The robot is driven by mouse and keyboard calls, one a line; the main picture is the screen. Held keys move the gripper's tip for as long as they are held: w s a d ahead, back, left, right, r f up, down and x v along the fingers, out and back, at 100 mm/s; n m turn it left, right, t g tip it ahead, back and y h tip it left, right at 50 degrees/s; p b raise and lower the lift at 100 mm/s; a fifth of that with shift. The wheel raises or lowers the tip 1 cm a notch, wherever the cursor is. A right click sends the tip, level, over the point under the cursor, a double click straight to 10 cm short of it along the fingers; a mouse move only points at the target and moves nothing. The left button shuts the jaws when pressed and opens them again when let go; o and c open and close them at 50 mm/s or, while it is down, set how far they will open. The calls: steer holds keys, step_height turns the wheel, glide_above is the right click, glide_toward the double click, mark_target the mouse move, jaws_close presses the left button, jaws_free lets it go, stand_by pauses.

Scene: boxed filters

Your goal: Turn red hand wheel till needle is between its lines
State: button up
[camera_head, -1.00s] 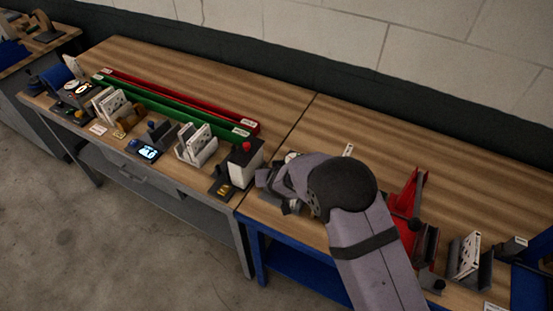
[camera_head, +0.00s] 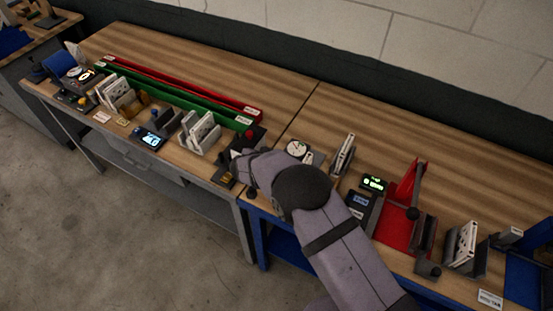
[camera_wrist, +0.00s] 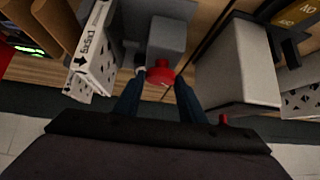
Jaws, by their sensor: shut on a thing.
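The red hand wheel (camera_wrist: 160,74) sits in front of a grey block (camera_wrist: 166,38) in the wrist view. My gripper (camera_wrist: 157,82) is shut on the wheel, with a dark finger on each side of it. In the head view my gripper is low at the front of the bench near the seam, and my wrist hides the wheel. A round white dial (camera_head: 297,148) shows just behind my wrist. Its needle and lines are too small to read.
A lit green display (camera_head: 373,184) and a red fixture (camera_head: 402,215) stand to the right. The back of the bench is clear.

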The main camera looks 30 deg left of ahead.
steer(key=shift+w+a+m+h+b, duration=0.1)
steer(key=shift+a+m+h+b, duration=0.1)
steer(key=shift+m+h+b, duration=0.7)
steer(key=shift+r+m+b, duration=0.1)
steer(key=shift+m+b, duration=0.45)
steer(key=shift+m, duration=0.05)
steer(key=shift+h, duration=0.3)
steer(key=shift+r, duration=0.1)
steer(key=o, duration=0.9)
steer(key=shift+o, duration=0.5)
